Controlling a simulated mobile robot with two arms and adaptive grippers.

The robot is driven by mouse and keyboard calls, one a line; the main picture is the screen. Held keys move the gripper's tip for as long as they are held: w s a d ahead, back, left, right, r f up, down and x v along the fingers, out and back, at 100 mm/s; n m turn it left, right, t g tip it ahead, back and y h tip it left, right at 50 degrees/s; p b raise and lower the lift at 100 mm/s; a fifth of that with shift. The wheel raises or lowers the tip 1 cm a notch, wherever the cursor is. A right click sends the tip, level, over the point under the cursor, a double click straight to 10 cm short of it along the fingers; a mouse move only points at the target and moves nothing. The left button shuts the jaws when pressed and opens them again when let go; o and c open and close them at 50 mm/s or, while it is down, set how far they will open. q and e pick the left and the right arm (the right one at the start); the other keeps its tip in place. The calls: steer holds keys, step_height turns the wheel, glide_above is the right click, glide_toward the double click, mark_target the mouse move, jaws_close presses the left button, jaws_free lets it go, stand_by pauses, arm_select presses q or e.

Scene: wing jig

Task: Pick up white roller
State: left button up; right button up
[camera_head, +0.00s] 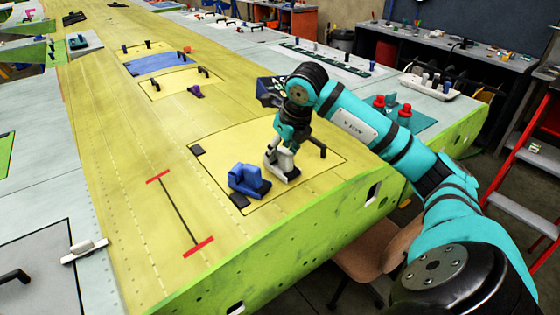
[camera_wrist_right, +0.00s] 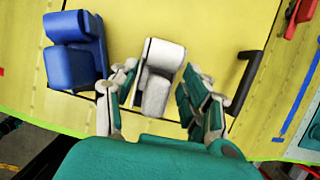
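The white roller (camera_wrist_right: 158,75), a pale blocky piece with a rounded top, stands on the yellow wing panel. In the head view the white roller (camera_head: 284,164) is partly hidden by my right gripper. My right gripper (camera_head: 279,150) is above and around it, pointing down. In the wrist view my right gripper (camera_wrist_right: 160,95) has one finger on each side of the roller. The left finger is close to it; I cannot tell if it touches. A gap shows at the right finger, so the gripper is open. My left gripper is not in view.
A similar blue roller (camera_head: 248,182) stands close on the left; it also shows in the wrist view (camera_wrist_right: 74,62). A black handle (camera_wrist_right: 246,80) rises on the right. Red knobs (camera_head: 404,111) stand farther right. The panel's green edge (camera_head: 335,205) is in front.

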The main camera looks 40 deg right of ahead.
mark_target(281, 147)
steer(key=c, duration=0.6)
steer(key=shift+r, duration=0.15)
steer(key=shift+w+r+b, duration=0.1)
steer(key=shift+r+b, duration=0.3)
steer(key=shift+r, duration=0.2)
step_height(281, 147, up, 2)
steer(key=shift+b, duration=0.35)
steer(key=s+a+b, duration=0.1)
steer(key=s+b, duration=0.2)
steer(key=s, duration=0.2)
steer(key=s+a+r+b, duration=0.1)
steer(key=s+b, duration=0.2)
steer(key=s, duration=0.2)
steer(key=s+a+b, duration=0.2)
steer(key=s+b, duration=0.1)
steer(key=s, duration=0.2)
steer(key=shift+s+a+r, duration=0.1)
steer(key=shift+s+r, duration=0.15)
steer(key=shift+s, duration=0.05)
